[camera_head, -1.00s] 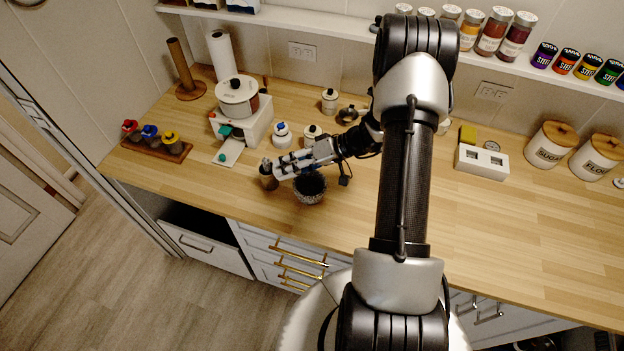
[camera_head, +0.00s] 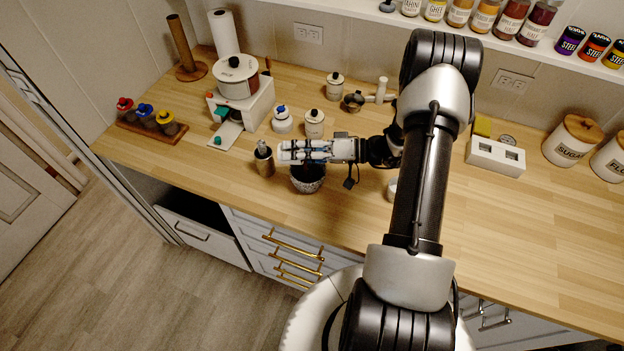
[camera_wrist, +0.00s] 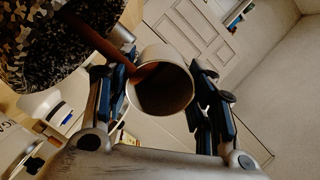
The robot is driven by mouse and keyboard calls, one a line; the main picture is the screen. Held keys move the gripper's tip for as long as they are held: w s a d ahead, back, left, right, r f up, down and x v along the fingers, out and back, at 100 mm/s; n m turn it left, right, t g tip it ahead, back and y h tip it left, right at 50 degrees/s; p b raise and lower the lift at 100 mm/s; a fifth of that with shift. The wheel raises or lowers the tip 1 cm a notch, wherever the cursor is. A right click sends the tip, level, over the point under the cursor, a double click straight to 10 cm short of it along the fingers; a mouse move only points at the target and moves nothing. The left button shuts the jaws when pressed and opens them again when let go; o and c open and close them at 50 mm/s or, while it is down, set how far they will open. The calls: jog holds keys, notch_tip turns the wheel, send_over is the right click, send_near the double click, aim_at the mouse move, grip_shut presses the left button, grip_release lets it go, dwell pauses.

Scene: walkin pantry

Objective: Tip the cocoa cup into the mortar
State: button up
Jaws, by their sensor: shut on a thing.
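My gripper (camera_head: 282,152) points left above the mortar (camera_head: 309,184), a dark speckled bowl on the counter. In the wrist view my gripper (camera_wrist: 160,92) is shut on the cocoa cup (camera_wrist: 176,62), a pale metal-looking cup. Its mouth faces the camera and shows a dark brown inside. The cup lies tilted rather than upright. The mortar fills the upper left corner of the wrist view (camera_wrist: 38,48). A brown streak (camera_wrist: 95,40) runs between the cup and the mortar's side; I cannot tell whether it is solid or falling powder. The fingers obscure the cup in the head view.
A metal cylinder (camera_head: 264,162) shows just left of my fingertips. White lidded jars (camera_head: 314,125) stand behind my gripper. A white device with a pot (camera_head: 242,103) and a wooden rack of coloured-topped jars (camera_head: 152,122) are farther left.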

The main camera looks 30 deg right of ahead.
jog(key=shift+w+a+r, duration=0.1)
jog(key=shift+w+r, duration=0.05)
jog(key=shift+b, duration=0.3)
jog(key=shift+s+d+r+t+y+b, duration=0.15)
jog(key=shift+t+y+b, duration=0.35)
jog(key=shift+b, duration=1.1)
jog(key=shift+s+d+t+y+b, duration=0.25)
jog(key=shift+y+b, duration=0.45)
jog(key=shift+b, duration=0.85)
